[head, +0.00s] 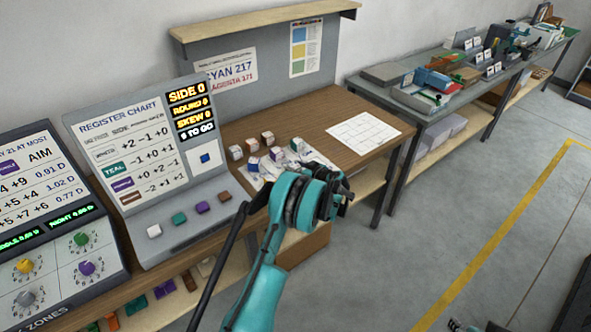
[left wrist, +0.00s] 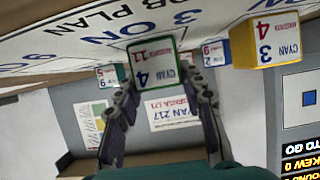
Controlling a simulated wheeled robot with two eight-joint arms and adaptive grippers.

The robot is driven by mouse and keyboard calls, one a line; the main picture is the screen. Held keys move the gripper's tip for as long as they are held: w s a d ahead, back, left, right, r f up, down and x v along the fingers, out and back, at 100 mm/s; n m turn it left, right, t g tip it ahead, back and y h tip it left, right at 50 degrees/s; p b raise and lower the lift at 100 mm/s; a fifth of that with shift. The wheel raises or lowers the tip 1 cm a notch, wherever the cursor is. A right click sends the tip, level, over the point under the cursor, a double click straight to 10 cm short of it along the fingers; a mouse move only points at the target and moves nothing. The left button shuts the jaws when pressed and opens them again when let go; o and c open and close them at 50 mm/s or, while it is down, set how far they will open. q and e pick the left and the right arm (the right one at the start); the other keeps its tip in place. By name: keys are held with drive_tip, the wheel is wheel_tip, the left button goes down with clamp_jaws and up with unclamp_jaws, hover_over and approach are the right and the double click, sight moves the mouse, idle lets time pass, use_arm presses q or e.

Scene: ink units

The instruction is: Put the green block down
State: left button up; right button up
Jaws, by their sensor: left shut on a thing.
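The green block (left wrist: 140,66), with a green rim and a white face marked CYAN, is between the fingertips of my left gripper (left wrist: 156,76) in the left wrist view. That gripper is shut on it, close to the printed JOB PLAN sheet (left wrist: 75,42). In the head view my left gripper (head: 338,190) is at the front edge of the wooden bench, and my teal wrist hides the held block. I cannot tell whether the block touches the sheet.
Several small blocks (head: 253,164) stand on the bench beside the wrist. A yellow block (left wrist: 243,45) is close to the held one in the wrist view. A white grid sheet (head: 363,132) lies clear at right. The register chart panel (head: 150,160) stands at left.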

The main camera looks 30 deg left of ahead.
use_arm(q)
drive_tip(key=shift+r, duration=0.1)
drive_tip(key=shift+f, duration=0.2)
drive_tip(key=o, duration=1.1)
drive_tip(key=shift+r, duration=0.1)
